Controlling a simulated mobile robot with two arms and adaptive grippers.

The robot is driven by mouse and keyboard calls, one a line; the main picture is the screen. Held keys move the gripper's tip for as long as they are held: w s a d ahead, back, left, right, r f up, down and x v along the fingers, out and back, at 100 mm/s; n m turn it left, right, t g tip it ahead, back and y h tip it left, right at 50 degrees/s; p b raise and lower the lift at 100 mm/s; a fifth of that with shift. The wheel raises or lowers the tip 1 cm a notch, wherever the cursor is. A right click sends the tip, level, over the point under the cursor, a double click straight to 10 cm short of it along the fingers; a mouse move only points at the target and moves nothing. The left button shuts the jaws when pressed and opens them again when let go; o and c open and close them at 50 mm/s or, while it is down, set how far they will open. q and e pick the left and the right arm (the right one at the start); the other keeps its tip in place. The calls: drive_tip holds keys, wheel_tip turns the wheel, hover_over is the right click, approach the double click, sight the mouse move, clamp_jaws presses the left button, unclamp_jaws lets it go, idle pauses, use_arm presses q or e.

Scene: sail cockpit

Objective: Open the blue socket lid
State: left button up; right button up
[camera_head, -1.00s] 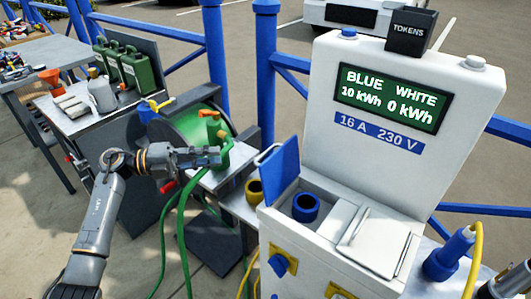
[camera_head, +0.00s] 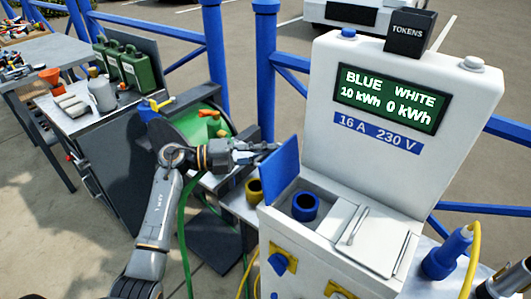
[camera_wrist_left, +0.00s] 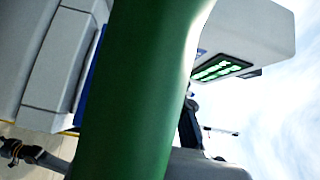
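The blue socket lid (camera_head: 280,170) stands raised at the left edge of the white power box (camera_head: 395,120). The blue round socket (camera_head: 305,206) beside it is uncovered. My left gripper (camera_head: 268,149) is just left of the lid's upper edge, and its tips overlap the spot of the lid's light handle loop. Whether they touch it I cannot tell, nor whether the fingers are open or shut. My right gripper is not clearly seen.
A green hose reel with an orange-handled tap (camera_head: 213,115) stands behind my left arm. A white closed cover (camera_head: 378,243) lies right of the socket. A blue plug (camera_head: 447,252) with a yellow cable is at right. Blue railings run behind.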

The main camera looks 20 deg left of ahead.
sight(273, 154)
use_arm(q)
drive_tip(key=shift+c, duration=0.4)
clamp_jaws()
drive_tip(key=shift+r, duration=0.1)
drive_tip(key=d+m+y+p, duration=0.1)
drive_tip(key=p, duration=0.1)
drive_tip(key=s+d+r+m+y+p, duration=0.1)
drive_tip(key=d+p, duration=0.1)
drive_tip(key=p, duration=0.1)
drive_tip(key=s+d+m+g+y+p, duration=0.1)
drive_tip(key=d+y+p, duration=0.1)
drive_tip(key=p, duration=0.1)
drive_tip(key=shift+r, duration=0.4)
drive_tip(key=shift+s+d+f+m+y+p, duration=0.15)
drive_tip(key=shift+d+f+m+p, duration=0.05)
drive_tip(key=shift+d+p, duration=0.3)
drive_tip(key=shift+s+d+f+m+y+p, duration=0.15)
drive_tip(key=shift+d+m+p, duration=0.05)
drive_tip(key=shift+d+p, duration=0.3)
